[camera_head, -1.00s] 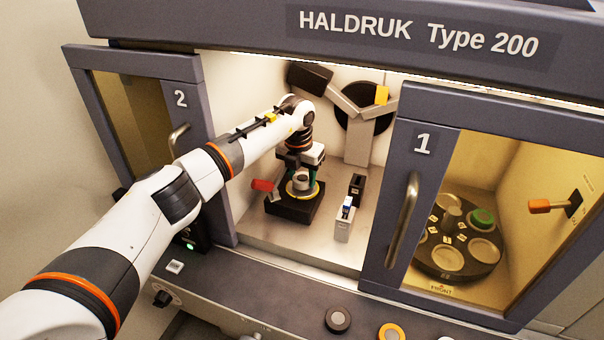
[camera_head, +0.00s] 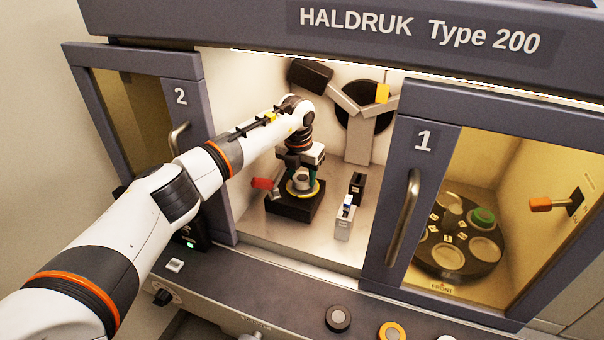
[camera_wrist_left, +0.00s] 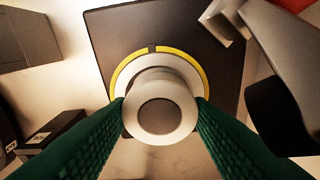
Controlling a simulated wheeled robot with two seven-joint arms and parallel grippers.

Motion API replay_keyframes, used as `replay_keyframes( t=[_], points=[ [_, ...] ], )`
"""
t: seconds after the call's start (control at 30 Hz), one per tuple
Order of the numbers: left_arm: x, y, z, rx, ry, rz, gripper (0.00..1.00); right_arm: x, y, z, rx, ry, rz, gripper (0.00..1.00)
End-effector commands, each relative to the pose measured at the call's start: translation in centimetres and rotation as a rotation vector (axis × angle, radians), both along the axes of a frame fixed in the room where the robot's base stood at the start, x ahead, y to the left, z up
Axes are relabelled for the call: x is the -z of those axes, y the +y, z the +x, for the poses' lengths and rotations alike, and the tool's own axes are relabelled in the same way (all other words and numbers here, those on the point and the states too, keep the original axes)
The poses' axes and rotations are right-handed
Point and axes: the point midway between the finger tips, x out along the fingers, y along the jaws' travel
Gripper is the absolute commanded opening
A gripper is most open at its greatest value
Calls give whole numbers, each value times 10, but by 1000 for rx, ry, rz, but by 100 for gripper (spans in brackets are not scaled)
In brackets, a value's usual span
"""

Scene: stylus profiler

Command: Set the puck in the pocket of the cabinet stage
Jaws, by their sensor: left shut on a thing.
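My left gripper (camera_head: 302,184) reaches into the open middle of the cabinet, pointing down over the black cabinet stage (camera_head: 290,208). Its green fingers are shut on the pale grey puck (camera_head: 300,180), one on each side. In the left wrist view, the puck (camera_wrist_left: 160,115) shows a round knob end toward the camera, between the fingertips (camera_wrist_left: 160,108). Behind it lies the stage (camera_wrist_left: 110,40) with a yellow ring (camera_wrist_left: 124,72) arcing around the puck's far side. The puck hides the pocket's middle; I cannot tell whether it is seated or just above. My right gripper is not in view.
A red handle (camera_head: 262,184) sticks out left of the stage. A small white holder (camera_head: 344,222) and a black block (camera_head: 357,186) stand to its right. Door 1 (camera_head: 405,190) and door 2 (camera_head: 180,100) flank the opening. A dark carousel (camera_head: 447,258) sits behind door 1's window.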

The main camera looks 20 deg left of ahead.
Motion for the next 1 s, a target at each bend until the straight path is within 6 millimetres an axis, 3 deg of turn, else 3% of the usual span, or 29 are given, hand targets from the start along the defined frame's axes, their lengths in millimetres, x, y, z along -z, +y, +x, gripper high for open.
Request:
replay_keyframes(
  t=[0.37,1.0],
  points=[
    [6,0,0,-1,1,0,5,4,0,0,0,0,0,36],
    [-8,0,0,0,0,0,5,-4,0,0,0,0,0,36]
  ],
)
